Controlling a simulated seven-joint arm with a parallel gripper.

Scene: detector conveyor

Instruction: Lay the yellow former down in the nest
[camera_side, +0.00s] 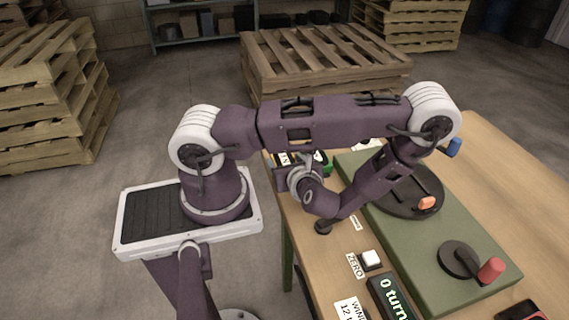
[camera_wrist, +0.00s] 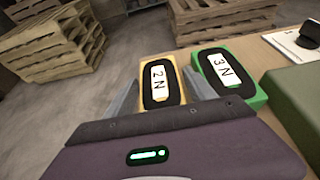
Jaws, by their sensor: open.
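The yellow former (camera_wrist: 146,71) lies in the wrist view, a yellow block with a black loop on top and a white label reading "2 N". My gripper (camera_wrist: 160,77) is open, with one finger on each side of the yellow former as seen from the wrist. I cannot tell whether the fingers touch it or how far down they reach. In the side view my gripper (camera_side: 289,180) is by the table's left edge, and my arm largely hides the yellow former. I cannot make out the nest in either view.
A green former (camera_wrist: 257,97) labelled "3 N" stands close to the right of the yellow one. A green base (camera_side: 440,240) carries a dark wheel (camera_side: 405,200) and a crank with a red knob (camera_side: 491,269). A white button (camera_side: 371,259) and a "0 turn" display (camera_side: 392,298) sit in front.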

